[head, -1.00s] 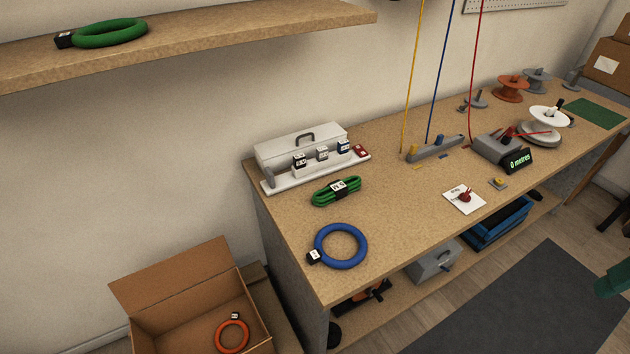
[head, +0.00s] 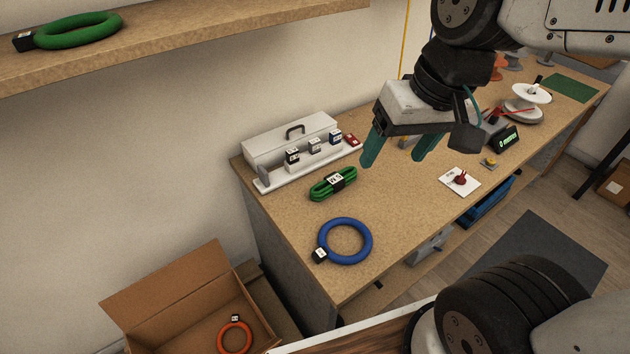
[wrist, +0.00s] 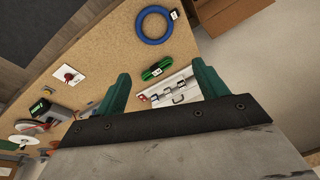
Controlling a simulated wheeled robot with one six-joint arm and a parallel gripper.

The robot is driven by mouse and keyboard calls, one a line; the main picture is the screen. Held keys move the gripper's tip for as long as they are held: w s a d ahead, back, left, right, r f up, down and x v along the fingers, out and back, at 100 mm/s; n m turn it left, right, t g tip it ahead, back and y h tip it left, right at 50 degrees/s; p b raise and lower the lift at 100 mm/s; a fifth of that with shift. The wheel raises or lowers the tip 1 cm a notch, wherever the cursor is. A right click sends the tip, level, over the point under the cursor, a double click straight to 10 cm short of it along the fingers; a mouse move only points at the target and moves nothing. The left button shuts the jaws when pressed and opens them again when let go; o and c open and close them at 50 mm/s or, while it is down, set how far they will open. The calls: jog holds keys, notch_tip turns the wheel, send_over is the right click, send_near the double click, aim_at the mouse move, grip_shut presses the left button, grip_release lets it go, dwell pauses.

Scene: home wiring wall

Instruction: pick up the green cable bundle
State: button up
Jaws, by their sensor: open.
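The green cable bundle (head: 333,184) lies on the workbench, folded long with a dark band and a white label around its middle. It lies in front of the white toolbox and behind the blue cable ring. In the wrist view the bundle (wrist: 158,69) shows beyond and between my fingertips. My gripper (head: 398,160) has green fingers spread apart and empty. It hangs above the bench, to the right of the bundle in the head view and apart from it. A second green cable, a round coil (head: 79,30), lies on the wall shelf.
A blue cable ring (head: 369,242) lies near the bench's front left corner. A white toolbox (head: 290,138) and a tray of labelled blocks (head: 314,158) stand behind the bundle. A white card (head: 452,187) lies to the right. A cardboard box (head: 185,318) with an orange ring (head: 235,337) stands below left.

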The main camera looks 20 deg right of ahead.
jog(key=w+a+f+m+t, duration=0.2)
jog(key=w+a+f, duration=0.15)
jog(key=w, duration=0.45)
jog(key=w+a+f+m+t, duration=0.25)
jog(key=w+a, duration=0.25)
jog(key=w, duration=0.4)
jog(key=w+a+f+m+t, duration=0.2)
jog(key=w+a+f, duration=0.25)
jog(key=w, duration=0.35)
jog(key=m+g+h, duration=0.3)
jog(key=m+h, duration=0.3)
jog(key=h, duration=0.6)
send_near(334, 179)
jog(key=shift+w+f+n, duration=0.25)
jog(key=shift+w+f, duration=0.1)
jog(key=shift+f, duration=0.2)
jog(key=shift+s+d+f, duration=0.15)
jog(key=shift+s+d, duration=0.1)
jog(key=shift+d, duration=0.05)
jog(key=x, duration=0.7)
jog(key=shift+w+d+r, duration=0.25)
jog(key=shift+d, duration=0.1)
jog(key=c, duration=1.3)
